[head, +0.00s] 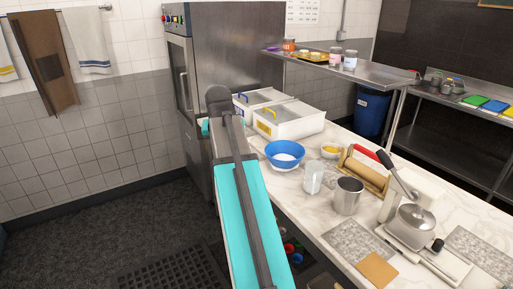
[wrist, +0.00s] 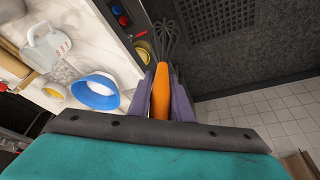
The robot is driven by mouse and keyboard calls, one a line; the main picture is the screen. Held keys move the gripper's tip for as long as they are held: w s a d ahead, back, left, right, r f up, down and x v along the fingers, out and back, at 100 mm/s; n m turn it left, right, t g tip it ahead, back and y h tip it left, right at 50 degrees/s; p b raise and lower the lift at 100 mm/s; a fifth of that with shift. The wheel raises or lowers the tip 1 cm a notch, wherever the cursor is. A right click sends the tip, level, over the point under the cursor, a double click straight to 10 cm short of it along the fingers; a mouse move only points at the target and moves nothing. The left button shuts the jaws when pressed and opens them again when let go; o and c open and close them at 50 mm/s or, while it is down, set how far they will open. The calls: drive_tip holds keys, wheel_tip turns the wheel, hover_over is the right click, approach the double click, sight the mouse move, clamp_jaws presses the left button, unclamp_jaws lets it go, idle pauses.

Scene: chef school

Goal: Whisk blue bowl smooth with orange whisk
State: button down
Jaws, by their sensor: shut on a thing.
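The blue bowl (head: 284,147) stands upright on the marble counter with something white inside. It also shows in the wrist view (wrist: 98,101), left of my gripper. My gripper (wrist: 161,82) is shut on the orange handle of the whisk (wrist: 161,98). The whisk's dark wires point away from the gripper, over the dark floor beside the counter edge and apart from the bowl. In the head view my arm hides the gripper and whisk.
White lidded bins (head: 288,122) stand behind the bowl. A floor mat (head: 178,272) lies beside the counter.

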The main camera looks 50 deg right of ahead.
drive_tip(key=w+a+f+n+y+b, duration=0.1)
drive_tip(key=w+a+f+n, duration=0.1)
drive_tip(key=a, duration=1)
drive_tip(key=w+a+f+n+t+y, duration=0.1)
drive_tip(key=w+a+f+n, duration=0.2)
drive_tip(key=a, duration=0.9)
drive_tip(key=w+a+f+n+y+b, duration=0.1)
drive_tip(key=w+a+n, duration=0.3)
drive_tip(key=a, duration=0.8)
drive_tip(key=shift+w+a+f+n+t+b, duration=0.3)
drive_tip(key=shift+w+a+f+t+b, duration=0.1)
drive_tip(key=shift+w+f, duration=0.45)
